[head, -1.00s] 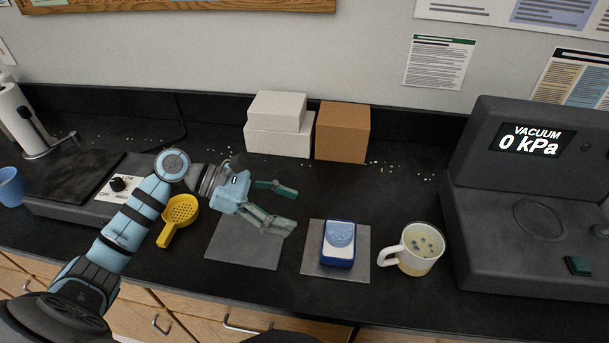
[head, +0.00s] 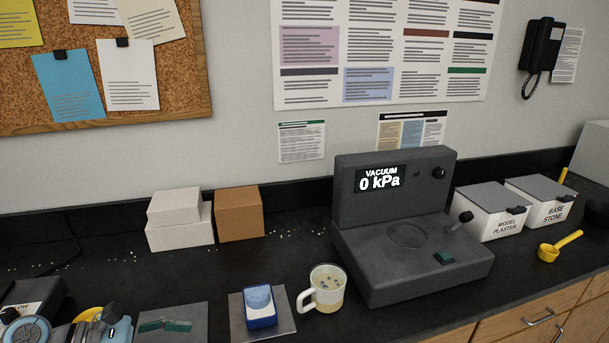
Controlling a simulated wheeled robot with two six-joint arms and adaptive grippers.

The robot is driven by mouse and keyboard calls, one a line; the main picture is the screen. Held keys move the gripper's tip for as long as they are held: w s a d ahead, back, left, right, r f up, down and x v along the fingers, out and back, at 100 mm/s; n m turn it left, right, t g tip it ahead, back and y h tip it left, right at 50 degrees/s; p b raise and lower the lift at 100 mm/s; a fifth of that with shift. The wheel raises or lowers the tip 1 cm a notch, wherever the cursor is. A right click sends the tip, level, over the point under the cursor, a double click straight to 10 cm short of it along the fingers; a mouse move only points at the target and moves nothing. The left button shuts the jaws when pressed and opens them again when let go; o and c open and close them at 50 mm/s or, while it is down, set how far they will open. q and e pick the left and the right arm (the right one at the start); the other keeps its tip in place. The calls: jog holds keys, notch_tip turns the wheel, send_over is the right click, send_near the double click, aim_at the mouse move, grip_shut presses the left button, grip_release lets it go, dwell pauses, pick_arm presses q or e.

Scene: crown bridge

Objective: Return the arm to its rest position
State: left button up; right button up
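My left arm (head: 28,330) comes in at the bottom left corner. My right gripper is not in view.
A blue mould (head: 260,308) sits on another grey mat (head: 285,325). A cream mug (head: 326,289) stands beside the vacuum machine (head: 410,250), which reads 0 kPa. White boxes (head: 180,230), a brown box (head: 239,214), plaster bins (head: 490,213) and a yellow scoop (head: 560,246) stand farther back.

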pick_arm(q)
jog(key=s+d+f+m+g+y, duration=0.1)
jog(key=s+d+f+m+y, duration=0.15)
jog(key=s+f+m, duration=0.45)
jog(key=s+d+f+m+y, duration=0.1)
jog(key=s+f+m+y, duration=0.4)
jog(key=f, duration=0.4)
jog(key=s+a+f+m+y, duration=0.3)
jog(key=s+a+m+y, duration=0.3)
jog(key=s+m, duration=0.45)
notch_tip(320, 180, down, 18)
jog(key=a+g, duration=0.1)
jog(key=a, duration=0.1)
jog(key=s+f+g, duration=0.1)
jog(key=s+f, duration=1.2)
jog(key=s, duration=0.1)
jog(key=shift+s+a+f+h, duration=0.2)
jog(key=shift+s+h, duration=0.15)
